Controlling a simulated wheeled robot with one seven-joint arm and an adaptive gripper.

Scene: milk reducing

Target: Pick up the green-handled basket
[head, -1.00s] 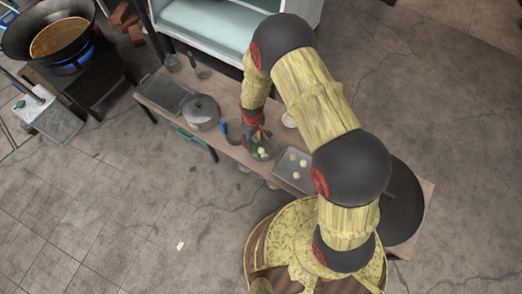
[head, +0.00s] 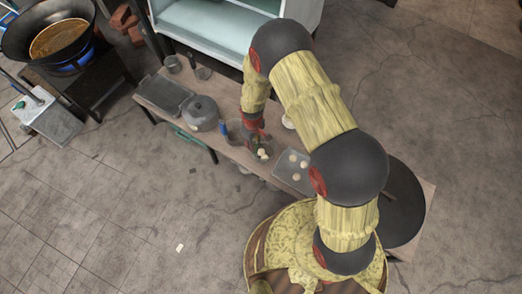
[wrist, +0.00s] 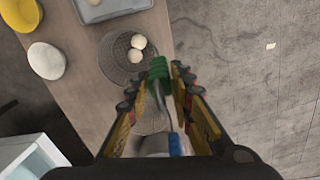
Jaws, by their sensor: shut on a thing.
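The green-handled basket is a round wire mesh basket (wrist: 118,58) with pale round pieces in it, at the upper middle of the wrist view. Its green handle (wrist: 159,76) lies between the fingertips of my gripper (wrist: 163,80), which is shut on it. In the head view the basket (head: 264,156) is just below my gripper (head: 256,138), over the wooden table. I cannot tell whether it touches the table.
A second mesh basket (wrist: 150,118) with a blue handle (wrist: 175,144) is partly hidden under my gripper. The table (head: 225,146) also holds a lidded pot (head: 201,113), a tray with pale pieces (head: 285,175) and an empty tray (head: 165,95). A wok (head: 50,38) stands far left.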

